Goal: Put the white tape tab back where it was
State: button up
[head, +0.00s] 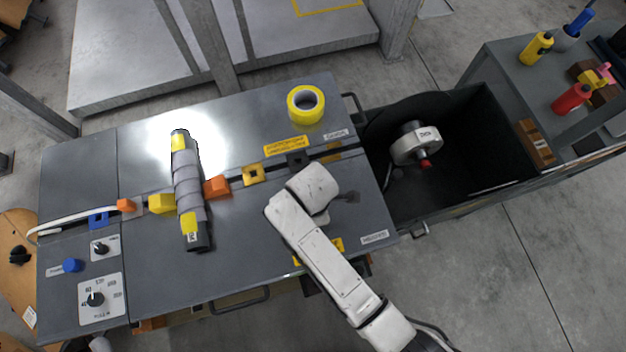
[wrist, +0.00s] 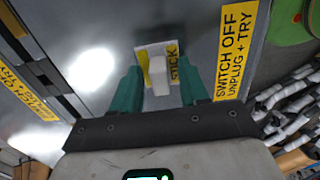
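A small white tape tab (wrist: 160,74) stands out from a white and yellow patch marked "STICK" (wrist: 174,62) on a grey surface, in the wrist view. My gripper (wrist: 161,92) has its two green fingers spread on either side of the tab. A gap shows between each finger and the tab, so it looks open and empty. In the head view my white arm covers the right part of the bench, and I cannot make out the tab there. A wrapped muffler (head: 188,190) with yellow bands lies across the bench rail at the left.
A yellow tape roll (head: 306,104) stands on the grey bench (head: 240,270) at the back right. An orange block (head: 216,188) and a yellow block (head: 162,204) sit beside the muffler. A black bin (head: 470,150) adjoins the bench's right. A yellow "SWITCH OFF" label (wrist: 240,45) is right of the tab.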

jog(key=shift+o, duration=0.2)
notch_tip(320, 180, up, 12)
jog(key=shift+r, duration=0.15)
dwell(0.5)
jog(key=shift+d, duration=0.1)
jog(key=s+d+m, duration=0.4)
jog(key=d+m, duration=0.3)
jog(key=d, duration=0.2)
jog(key=s+d+m, duration=0.5)
jog(key=d+m, duration=0.2)
jog(key=d, duration=0.2)
jog(key=s+d+m+t, duration=0.1)
jog(key=s+d+m, duration=0.3)
jog(key=d+m, duration=0.4)
jog(key=shift+s+d, duration=0.4)
dwell(0.6)
